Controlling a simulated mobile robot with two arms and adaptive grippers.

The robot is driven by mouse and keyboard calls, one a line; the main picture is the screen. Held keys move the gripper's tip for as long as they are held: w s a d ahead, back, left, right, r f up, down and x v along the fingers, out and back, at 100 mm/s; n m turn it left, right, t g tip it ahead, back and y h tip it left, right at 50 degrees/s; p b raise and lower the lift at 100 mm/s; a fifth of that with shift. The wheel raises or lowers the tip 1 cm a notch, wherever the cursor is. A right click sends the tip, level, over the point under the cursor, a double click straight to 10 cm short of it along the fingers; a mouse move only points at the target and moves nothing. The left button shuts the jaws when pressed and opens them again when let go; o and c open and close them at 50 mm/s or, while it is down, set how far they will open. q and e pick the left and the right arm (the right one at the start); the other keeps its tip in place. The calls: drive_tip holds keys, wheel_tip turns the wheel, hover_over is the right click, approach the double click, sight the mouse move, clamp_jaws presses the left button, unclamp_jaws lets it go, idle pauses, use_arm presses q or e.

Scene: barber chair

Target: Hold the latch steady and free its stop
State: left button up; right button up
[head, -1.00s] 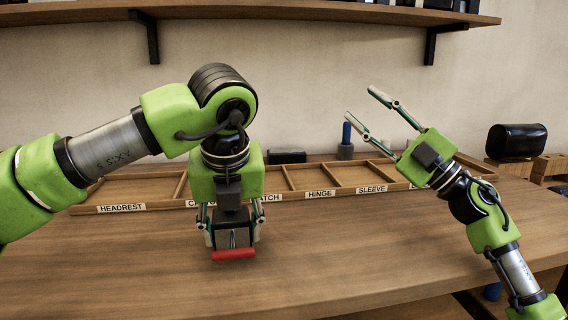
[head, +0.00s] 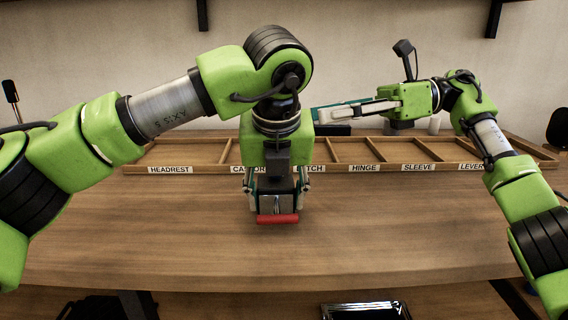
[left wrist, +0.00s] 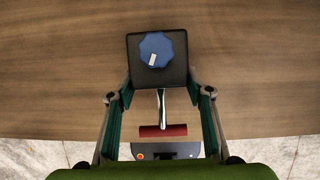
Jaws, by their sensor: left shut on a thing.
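The latch (head: 271,204) is a small dark block on the wooden table, with a red-gripped metal handle (head: 277,219) on the near side.
A shallow wooden tray (head: 200,170) with labelled compartments runs along the back of the table (head: 160,225); my left arm partly hides the LATCH label. A dark object (head: 326,130) stands behind the tray. The tabletop left and right of the latch is clear.

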wheel_tip(320, 180, down, 5)
drive_tip(key=d+n+h, duration=0.2)
drive_tip(key=h, duration=0.1)
drive_tip(key=shift+g, duration=0.3)
drive_tip(key=x, duration=1.1)
drive_tip(key=shift+s+a+r, duration=0.15)
drive_tip(key=shift+s+a, duration=0.05)
clamp_jaws()
